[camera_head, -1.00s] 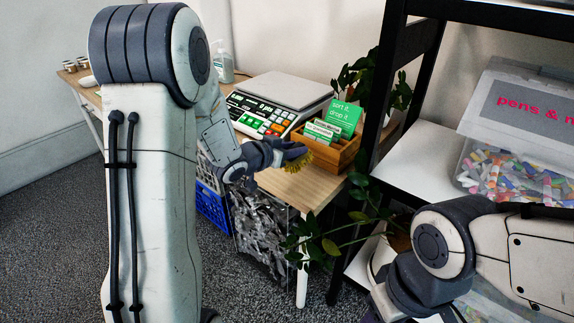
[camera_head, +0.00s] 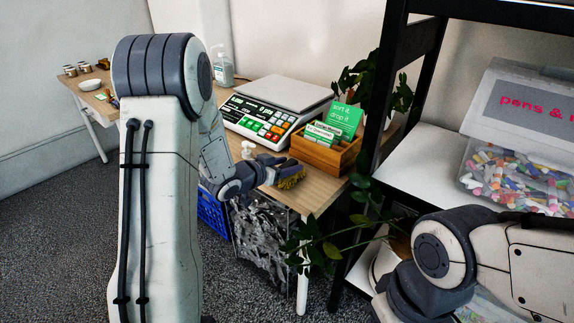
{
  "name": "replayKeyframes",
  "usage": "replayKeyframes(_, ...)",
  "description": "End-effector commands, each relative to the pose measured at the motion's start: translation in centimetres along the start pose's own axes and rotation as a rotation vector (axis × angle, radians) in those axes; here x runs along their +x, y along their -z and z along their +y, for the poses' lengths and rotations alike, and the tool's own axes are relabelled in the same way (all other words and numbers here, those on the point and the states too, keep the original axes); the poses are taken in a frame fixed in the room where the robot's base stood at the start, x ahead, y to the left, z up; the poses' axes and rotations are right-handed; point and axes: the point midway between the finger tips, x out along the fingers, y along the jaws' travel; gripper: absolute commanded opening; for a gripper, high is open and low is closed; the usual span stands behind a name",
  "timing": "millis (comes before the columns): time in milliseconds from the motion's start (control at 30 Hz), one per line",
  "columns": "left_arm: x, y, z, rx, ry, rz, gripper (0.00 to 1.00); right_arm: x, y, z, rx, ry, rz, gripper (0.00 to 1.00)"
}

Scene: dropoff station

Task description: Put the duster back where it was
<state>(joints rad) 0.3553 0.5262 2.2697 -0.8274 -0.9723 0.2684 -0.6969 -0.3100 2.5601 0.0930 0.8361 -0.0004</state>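The duster (camera_head: 291,179) shows as yellow-brown bristles at the end of my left gripper (camera_head: 279,165). The gripper covers the rest of the duster. The gripper appears shut on it and holds it low over the front right part of the wooden table, just in front of the wooden card box. I cannot tell whether the bristles touch the tabletop. My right arm comes in at the lower right, and its gripper is out of view.
On the table (camera_head: 318,192) stand a scale (camera_head: 262,118), a wooden card box (camera_head: 325,155), small white items (camera_head: 248,150) and a pump bottle (camera_head: 223,67). A black shelf with a clear bin (camera_head: 520,140) and a leafy plant (camera_head: 330,248) crowd the right.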

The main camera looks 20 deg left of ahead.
Motion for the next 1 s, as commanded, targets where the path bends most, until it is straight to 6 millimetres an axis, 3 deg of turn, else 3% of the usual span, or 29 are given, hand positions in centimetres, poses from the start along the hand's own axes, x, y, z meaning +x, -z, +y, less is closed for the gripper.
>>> replayKeyframes(433, -0.8, 0.4, -0.1, 0.0, 0.001, -0.001, 0.67, -0.4, 0.0, 0.0, 0.0, 0.0, 0.0, 0.5)
replayKeyframes(800, -8.3, 0.5, -0.1, -0.001, 0.005, -0.001, 0.67, -1.8, 0.1, -0.1, 0.0, 0.0, 0.0, 0.5)
replayKeyframes(1000, -11.2, 0.4, -0.1, 0.0, 0.003, 0.0, 0.67, -2.3, 0.1, -0.2, 0.0, 0.0, 0.0, 0.5)
